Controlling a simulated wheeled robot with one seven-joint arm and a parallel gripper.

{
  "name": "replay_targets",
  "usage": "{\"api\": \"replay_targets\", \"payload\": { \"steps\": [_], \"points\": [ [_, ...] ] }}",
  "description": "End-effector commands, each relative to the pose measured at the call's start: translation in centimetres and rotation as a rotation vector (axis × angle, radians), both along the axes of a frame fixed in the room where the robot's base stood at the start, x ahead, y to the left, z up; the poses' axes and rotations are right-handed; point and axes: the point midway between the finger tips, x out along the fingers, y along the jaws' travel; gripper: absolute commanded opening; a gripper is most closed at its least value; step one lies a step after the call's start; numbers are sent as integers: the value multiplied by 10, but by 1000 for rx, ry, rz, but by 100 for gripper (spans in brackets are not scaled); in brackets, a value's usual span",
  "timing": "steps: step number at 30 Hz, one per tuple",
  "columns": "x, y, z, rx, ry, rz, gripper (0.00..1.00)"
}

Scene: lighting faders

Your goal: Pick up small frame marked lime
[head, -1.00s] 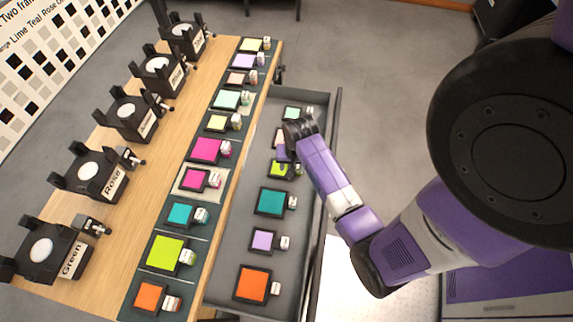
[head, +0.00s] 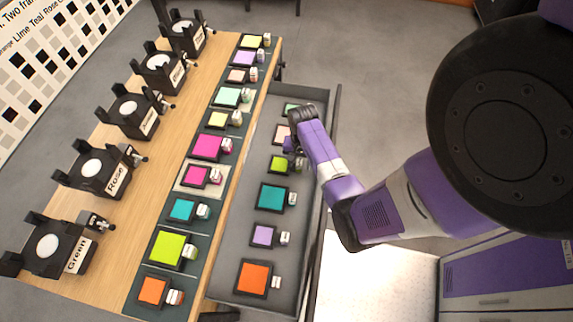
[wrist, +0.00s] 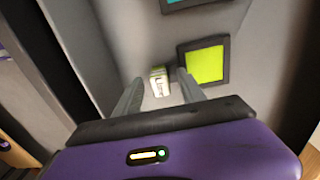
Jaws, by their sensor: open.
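The small lime frame (head: 279,164), a lime square in a dark border, lies in the open drawer. Its pale label block is attached at its right side. In the wrist view the lime frame (wrist: 205,63) is right of my fingers, and the label block (wrist: 158,82) shows between the two fingertips. My gripper (head: 291,148) is over the drawer, just beyond the lime frame in the head view. In the wrist view my gripper (wrist: 159,78) is open and empty, its fingers on either side of the label block. I cannot tell whether they touch it.
The drawer (head: 232,270) also holds a teal frame (head: 271,197), a lilac frame (head: 265,235), an orange frame (head: 255,277) and others beyond my gripper. A larger lime frame (head: 172,248) lies on the tabletop among several frames. Black holders (head: 100,168) line the table's left side.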

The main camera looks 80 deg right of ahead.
Motion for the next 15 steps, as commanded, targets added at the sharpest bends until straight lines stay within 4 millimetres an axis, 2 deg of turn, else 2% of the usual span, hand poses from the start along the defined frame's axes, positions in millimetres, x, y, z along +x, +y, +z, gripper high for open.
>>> {"api": "replay_targets", "payload": {
  "steps": [8, 11, 15],
  "points": [
    [0, 0, -4, -1, 0, 0, 47],
    [0, 0, -4, -1, 0, 0, 32],
    [0, 0, -4, -1, 0, 0, 4]
  ]
}}
